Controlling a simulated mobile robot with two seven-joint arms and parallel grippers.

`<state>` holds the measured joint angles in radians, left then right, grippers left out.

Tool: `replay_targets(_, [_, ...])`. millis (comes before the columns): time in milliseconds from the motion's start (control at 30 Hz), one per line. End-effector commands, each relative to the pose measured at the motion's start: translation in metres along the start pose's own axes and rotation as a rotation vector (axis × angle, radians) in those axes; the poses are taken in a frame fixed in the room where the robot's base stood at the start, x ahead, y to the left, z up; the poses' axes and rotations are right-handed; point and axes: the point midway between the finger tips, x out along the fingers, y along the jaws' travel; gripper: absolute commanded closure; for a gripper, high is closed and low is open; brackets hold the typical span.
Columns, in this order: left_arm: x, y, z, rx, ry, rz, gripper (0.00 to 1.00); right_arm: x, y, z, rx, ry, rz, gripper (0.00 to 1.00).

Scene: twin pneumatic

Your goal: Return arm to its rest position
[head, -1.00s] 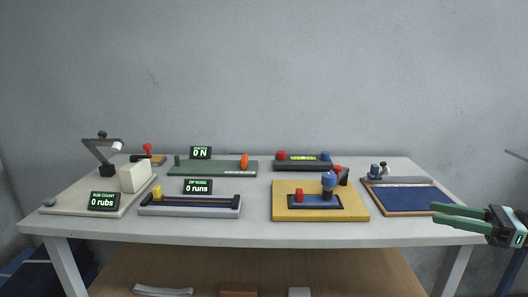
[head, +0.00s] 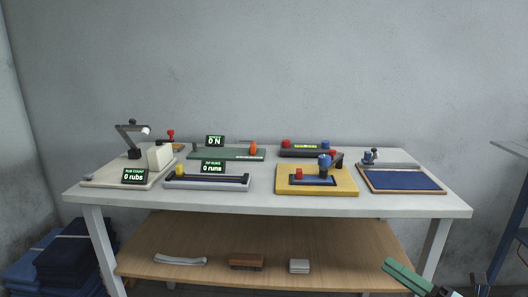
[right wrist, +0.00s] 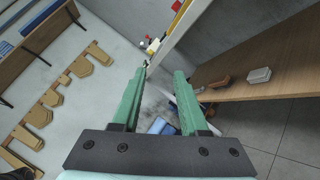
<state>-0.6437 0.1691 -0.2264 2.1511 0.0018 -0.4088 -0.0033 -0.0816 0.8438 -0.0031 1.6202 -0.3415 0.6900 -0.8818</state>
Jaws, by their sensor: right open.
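My right gripper (head: 400,276) is at the lower right of the head view, below and in front of the table's right end. Only its green fingers and part of its body show there. In the right wrist view its two green fingers (right wrist: 160,88) stand apart with nothing between them, so it is open and empty. It touches none of the things on the table. My left gripper is in neither view.
The white table (head: 300,207) carries several devices, among them a yellow base (head: 345,189) and a blue-topped tray (head: 405,180). A wooden shelf (head: 330,262) below holds a brown brush (head: 246,261) and a grey block (head: 299,266). Dark blue folded stacks (head: 75,250) lie at left.

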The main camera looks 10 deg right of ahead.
Motion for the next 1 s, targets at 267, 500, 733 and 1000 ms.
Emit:
replay_targets(267, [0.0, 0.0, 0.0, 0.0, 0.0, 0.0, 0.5, -0.014, -0.058, -0.161, 1.103, -0.393, -0.237, 0.57])
replay_targets(500, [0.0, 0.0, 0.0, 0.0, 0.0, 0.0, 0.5, -0.041, -0.054, -0.274, 1.835, -0.723, -0.42, 0.57])
replay_targets(733, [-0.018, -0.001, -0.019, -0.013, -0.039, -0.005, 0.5, -0.051, -0.021, -0.295, 2.058, -0.874, -0.517, 0.57])
replay_targets(1000, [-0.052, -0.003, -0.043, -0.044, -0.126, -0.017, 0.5, -0.062, 0.014, -0.279, 2.064, -0.948, -0.594, 0.57])
